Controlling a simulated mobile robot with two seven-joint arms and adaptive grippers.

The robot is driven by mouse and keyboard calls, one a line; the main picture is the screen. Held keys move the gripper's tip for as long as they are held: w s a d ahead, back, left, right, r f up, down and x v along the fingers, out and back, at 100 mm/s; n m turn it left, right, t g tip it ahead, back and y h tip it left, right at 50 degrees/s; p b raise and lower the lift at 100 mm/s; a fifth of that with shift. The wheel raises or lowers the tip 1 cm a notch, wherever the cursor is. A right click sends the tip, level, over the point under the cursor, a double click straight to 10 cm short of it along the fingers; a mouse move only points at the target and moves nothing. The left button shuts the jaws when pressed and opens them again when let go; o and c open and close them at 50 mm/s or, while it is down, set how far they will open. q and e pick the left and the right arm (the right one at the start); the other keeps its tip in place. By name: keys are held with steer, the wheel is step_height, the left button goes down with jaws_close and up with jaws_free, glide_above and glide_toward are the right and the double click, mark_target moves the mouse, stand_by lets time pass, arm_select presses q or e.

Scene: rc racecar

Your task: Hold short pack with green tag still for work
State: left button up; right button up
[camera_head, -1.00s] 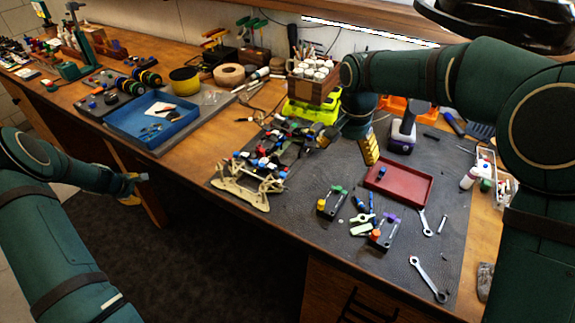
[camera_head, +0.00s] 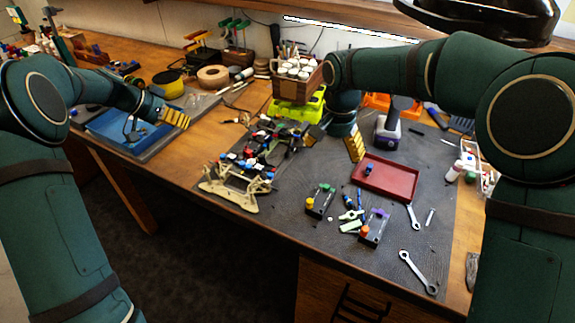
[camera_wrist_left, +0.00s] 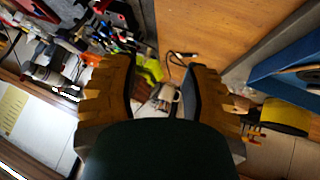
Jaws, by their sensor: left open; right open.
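A short dark pack with a green tag (camera_head: 319,200) lies on the grey mat, with an orange-red part at its near end. A similar dark pack with a purple tag (camera_head: 374,228) lies to its right. My right gripper (camera_head: 335,143) is open above the mat, behind the green-tagged pack and apart from it. My left gripper (camera_head: 175,117) is open and empty over the bench, beside the blue tray. Its two ribbed yellow fingers are spread in the left wrist view (camera_wrist_left: 158,95). The packs are not clearly visible in that view.
A car chassis (camera_head: 240,180) stands left of the packs. A red tray (camera_head: 412,188), wrenches (camera_head: 418,270) and small green and blue parts lie around them. A drill (camera_head: 388,128) stands behind the red tray. The blue tray (camera_head: 118,142) is at the left.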

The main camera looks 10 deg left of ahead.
mark_target(328, 188)
arm_select(q)
steer(key=s+d+m+g, duration=0.2)
steer(key=d+m, duration=0.3)
steer(key=d, duration=0.6)
steer(key=s+d+m+g, duration=0.3)
steer(key=s+d+m, duration=0.2)
steer(key=d, duration=0.5)
steer(key=s+d+m+g, duration=0.2)
steer(key=s+d+m, duration=0.2)
steer(key=d+m, duration=0.3)
steer(key=d, duration=0.4)
steer(key=shift+d+f+g+y, duration=0.3)
steer(key=shift+f, duration=0.1)
arm_select(e)
step_height(328, 188, down, 14)
steer(key=shift+r, duration=0.1)
steer(key=shift+c, duration=0.4)
